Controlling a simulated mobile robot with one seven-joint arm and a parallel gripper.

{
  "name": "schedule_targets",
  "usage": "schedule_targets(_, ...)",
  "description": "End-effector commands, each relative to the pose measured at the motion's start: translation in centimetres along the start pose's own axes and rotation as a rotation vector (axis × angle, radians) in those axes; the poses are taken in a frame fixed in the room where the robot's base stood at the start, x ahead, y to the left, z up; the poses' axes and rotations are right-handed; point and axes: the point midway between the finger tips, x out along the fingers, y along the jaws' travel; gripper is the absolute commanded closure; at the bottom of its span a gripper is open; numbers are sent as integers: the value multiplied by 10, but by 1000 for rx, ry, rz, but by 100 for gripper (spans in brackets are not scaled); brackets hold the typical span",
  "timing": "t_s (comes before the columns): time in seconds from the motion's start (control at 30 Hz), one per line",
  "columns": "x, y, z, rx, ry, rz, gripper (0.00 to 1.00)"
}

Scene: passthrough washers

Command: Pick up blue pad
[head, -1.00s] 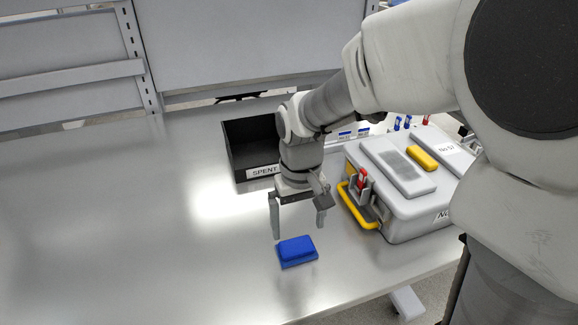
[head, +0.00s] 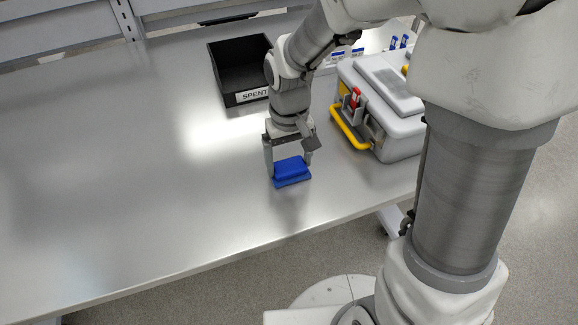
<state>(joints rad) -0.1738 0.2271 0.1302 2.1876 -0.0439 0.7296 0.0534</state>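The blue pad (head: 292,173) lies on the bench in the head view, near the middle of the picture. It is a small block with a darker blue lower layer. My gripper (head: 289,168) is low over the pad, pointing down. Its fingers are apart, one at the pad's left side and one near its right rear corner. Whether either finger touches the pad cannot be told. The pad's far edge is partly hidden by the gripper.
A black bin (head: 228,86) labelled SPENT stands behind my gripper to the left. A grey case (head: 398,137) with a yellow handle (head: 349,131) stands close on the right. The metal bench (head: 130,185) is clear on the left and in front.

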Motion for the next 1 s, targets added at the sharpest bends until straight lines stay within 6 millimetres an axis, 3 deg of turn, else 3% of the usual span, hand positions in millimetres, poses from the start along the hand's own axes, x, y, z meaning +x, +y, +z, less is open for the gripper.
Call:
schedule_targets(0.03, 0, 0, 0, 0, 0, 0, 36)
schedule_targets(0.2, 0, 0, 0, 0, 0, 0, 65)
schedule_targets(0.57, -7, 0, -1, 0, 2, 0, 65)
schedule_targets(0.8, -44, 0, -1, 1, 6, 1, 65)
schedule_targets(1.0, -69, 34, -33, 6, 4, 0, 65)
